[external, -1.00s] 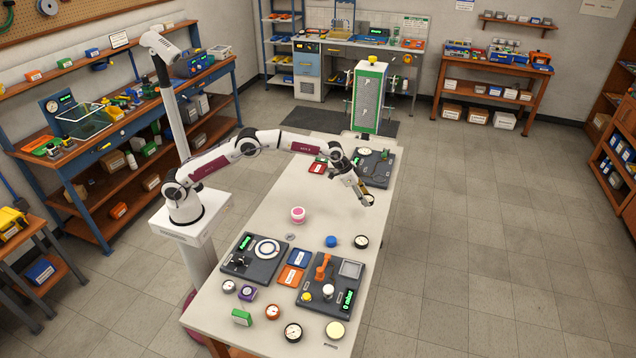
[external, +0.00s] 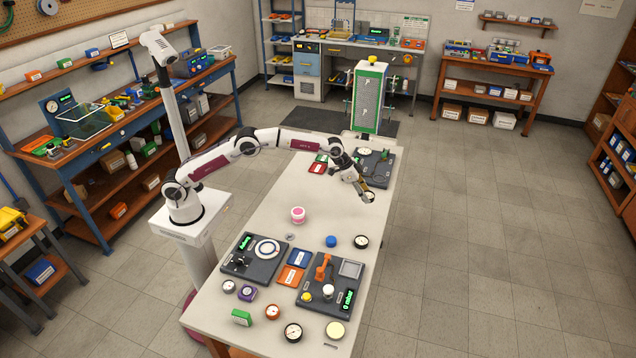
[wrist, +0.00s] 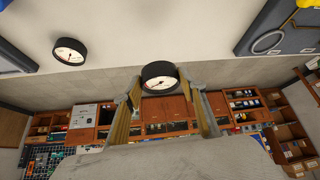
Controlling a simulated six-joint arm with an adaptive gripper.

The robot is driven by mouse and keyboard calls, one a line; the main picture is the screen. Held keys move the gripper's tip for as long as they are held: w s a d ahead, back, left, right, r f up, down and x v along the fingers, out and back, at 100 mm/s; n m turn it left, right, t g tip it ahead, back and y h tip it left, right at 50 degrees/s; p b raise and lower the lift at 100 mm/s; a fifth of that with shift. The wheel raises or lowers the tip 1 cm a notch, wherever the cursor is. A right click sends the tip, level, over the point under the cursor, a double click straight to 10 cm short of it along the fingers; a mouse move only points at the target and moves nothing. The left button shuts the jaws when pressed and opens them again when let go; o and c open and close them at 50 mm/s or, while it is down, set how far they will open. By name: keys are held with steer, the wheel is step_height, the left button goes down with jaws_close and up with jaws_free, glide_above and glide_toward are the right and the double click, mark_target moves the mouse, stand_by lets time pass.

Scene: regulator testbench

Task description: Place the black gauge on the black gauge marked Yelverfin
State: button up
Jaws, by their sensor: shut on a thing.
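My gripper (wrist: 163,100) is shut on a black gauge (wrist: 160,76) with a white dial, held between its two fingers. In the external view my gripper (external: 366,194) is over the right edge of the white table, with the held gauge (external: 370,195) partly hidden at its tip. Another black gauge (wrist: 68,52) lies on the table in the wrist view; it looks like the black gauge (external: 361,241) near the table's right edge.
A blue knob (external: 331,241) stands beside the right-edge gauge. A pink-topped jar (external: 298,214) stands mid-table. Dark panels sit nearer (external: 318,309) and at the far end (external: 385,155). The table between the jar and my gripper is clear.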

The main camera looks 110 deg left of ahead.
steer(key=w+d+r+m+h, duration=0.1)
steer(key=w+d+m, duration=0.1)
steer(key=d, duration=1.5)
steer(key=w+d+r+m+h, duration=0.2)
steer(key=d+m, duration=0.1)
steer(key=d, duration=1.4)
steer(key=s+d, duration=0.4)
steer(key=d, duration=0.6)
steer(key=s+d+n, duration=0.1)
steer(key=s+d, duration=0.4)
steer(key=d, duration=0.5)
steer(key=s+d+y, duration=0.1)
steer(key=s+d, duration=0.4)
steer(key=d, duration=0.4)
steer(key=shift+d+n, duration=0.3)
steer(key=shift+d, duration=0.1)
